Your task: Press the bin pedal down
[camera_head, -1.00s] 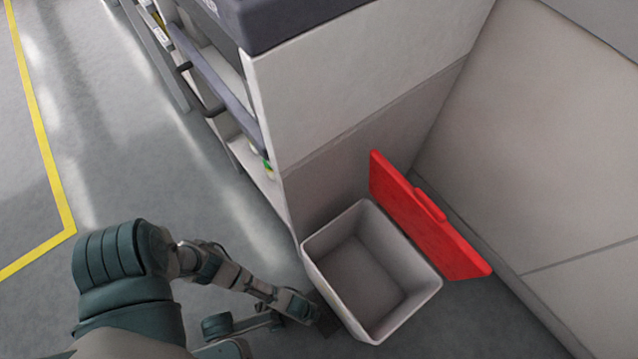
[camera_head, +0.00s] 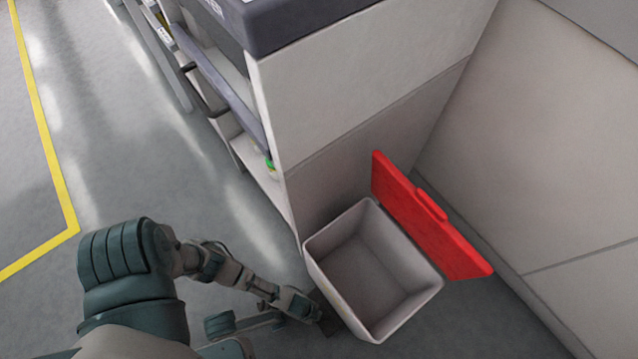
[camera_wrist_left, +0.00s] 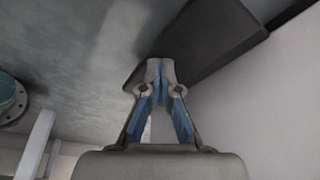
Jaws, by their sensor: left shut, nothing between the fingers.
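The bin (camera_head: 345,312) is a pale grey open-topped box on the floor, and its inside looks empty. Its red lid (camera_head: 425,215) is open and stands tilted up at the bin's far side. The dark pedal (camera_head: 329,318) is low at the bin's near left side. In the left wrist view it is a broad dark plate (camera_wrist_left: 215,35) beside the pale bin wall. My left gripper (camera_head: 314,312) reaches down to the pedal. In the left wrist view its closed fingertips (camera_wrist_left: 160,68) overlap the pedal's edge and seem to touch it, with nothing between them. My right gripper is out of view.
A pale trolley or cabinet (camera_head: 360,90) with a dark top and side shelves stands behind the bin. A large grey panel wall (camera_head: 540,150) is at the right. Open floor with a yellow line (camera_head: 50,150) lies at the left.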

